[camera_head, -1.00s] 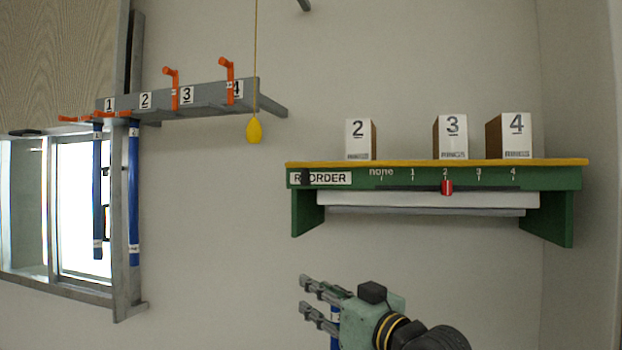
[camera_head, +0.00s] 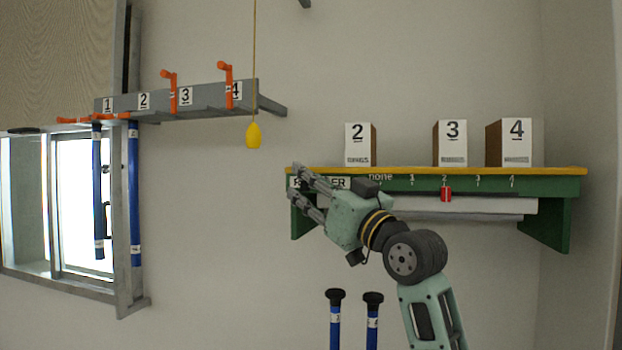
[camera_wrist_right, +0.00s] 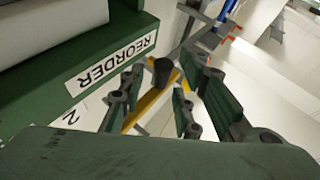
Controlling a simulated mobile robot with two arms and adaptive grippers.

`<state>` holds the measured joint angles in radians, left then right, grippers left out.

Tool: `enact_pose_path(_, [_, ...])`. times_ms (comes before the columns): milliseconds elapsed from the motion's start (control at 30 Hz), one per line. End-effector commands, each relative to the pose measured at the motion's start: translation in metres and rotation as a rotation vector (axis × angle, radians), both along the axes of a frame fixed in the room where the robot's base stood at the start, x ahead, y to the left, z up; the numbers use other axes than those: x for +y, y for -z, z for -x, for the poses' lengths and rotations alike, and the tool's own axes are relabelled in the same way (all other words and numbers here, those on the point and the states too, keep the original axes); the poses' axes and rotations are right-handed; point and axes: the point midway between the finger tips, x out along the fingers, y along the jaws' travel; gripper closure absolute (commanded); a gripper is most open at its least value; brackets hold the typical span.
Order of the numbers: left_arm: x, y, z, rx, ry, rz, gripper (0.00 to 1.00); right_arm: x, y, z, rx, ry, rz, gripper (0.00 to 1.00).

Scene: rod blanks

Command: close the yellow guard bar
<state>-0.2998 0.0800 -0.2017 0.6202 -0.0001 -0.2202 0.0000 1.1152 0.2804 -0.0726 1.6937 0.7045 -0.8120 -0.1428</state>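A yellow bar (camera_head: 480,169) runs along the top front edge of the green shelf (camera_head: 558,187); I cannot tell whether it is hinged. In the right wrist view, a yellow strip (camera_wrist_right: 146,106) crosses behind the fingers. My right gripper (camera_head: 296,183) is at the shelf's left end, with its fingers apart and partly covering the REORDER label. In the right wrist view, a black knob (camera_wrist_right: 163,70) shows between the open fingers; contact is unclear. My left gripper is not in view.
Boxes 2 (camera_head: 358,145), 3 (camera_head: 450,143) and 4 (camera_head: 515,142) stand on the shelf. A red slider (camera_head: 446,194) sits at mark 2. A yellow pull (camera_head: 253,135) hangs left of the shelf. Black-capped blue rods (camera_head: 335,325) stand below. A numbered grey rack (camera_head: 210,95) is at left.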

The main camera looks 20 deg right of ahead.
Motion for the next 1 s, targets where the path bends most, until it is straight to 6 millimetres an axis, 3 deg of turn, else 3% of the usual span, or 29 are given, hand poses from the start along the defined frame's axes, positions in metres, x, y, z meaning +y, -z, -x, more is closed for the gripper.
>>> enact_pose_path(233, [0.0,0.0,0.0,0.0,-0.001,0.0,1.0,0.001,0.0,-0.001,0.0,0.0,0.0,0.69])
enact_pose_path(600, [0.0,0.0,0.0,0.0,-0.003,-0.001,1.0,0.0,0.0,-0.001,0.0,0.001,0.0,1.0])
enact_pose_path(1000, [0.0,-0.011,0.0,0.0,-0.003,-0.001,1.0,0.0,-0.006,0.0,0.033,0.003,-0.026,1.0])
